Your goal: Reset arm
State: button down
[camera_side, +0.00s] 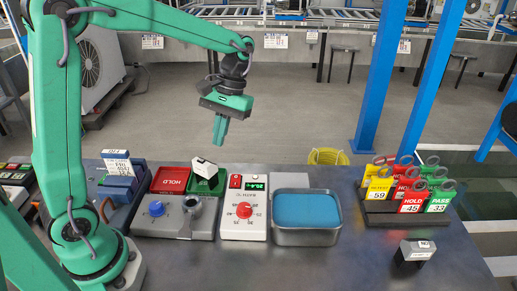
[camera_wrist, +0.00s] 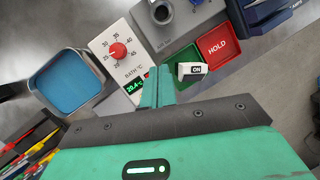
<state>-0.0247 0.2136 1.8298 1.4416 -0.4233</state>
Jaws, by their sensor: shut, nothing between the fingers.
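My gripper (camera_side: 220,130) hangs in the air above the back of the bench, pointing down. Its green fingers are together with nothing between them. In the wrist view the fingers (camera_wrist: 156,88) show in front of the bench, beside the green tray. My green arm reaches over from the left of the side view, its elbow out of the frame at the top.
The bench (camera_side: 345,260) carries a red HOLD tray (camera_side: 170,180), a green tray (camera_side: 217,187) with a white-topped block (camera_side: 204,166), a bath controller (camera_side: 245,226), a blue-filled basin (camera_side: 305,238), a rack of tags (camera_side: 400,217) and a small dark block (camera_side: 413,254). The front right is mostly clear.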

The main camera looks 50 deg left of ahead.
jog(key=s+r+m+t, duration=0.5)
jog(key=s+t, duration=0.4)
jog(key=s, duration=0.3)
jog(key=shift+s+d+t, duration=0.25)
jog(key=shift+d+t, duration=0.05)
jog(key=shift+d, duration=0.15)
dwell(0.9)
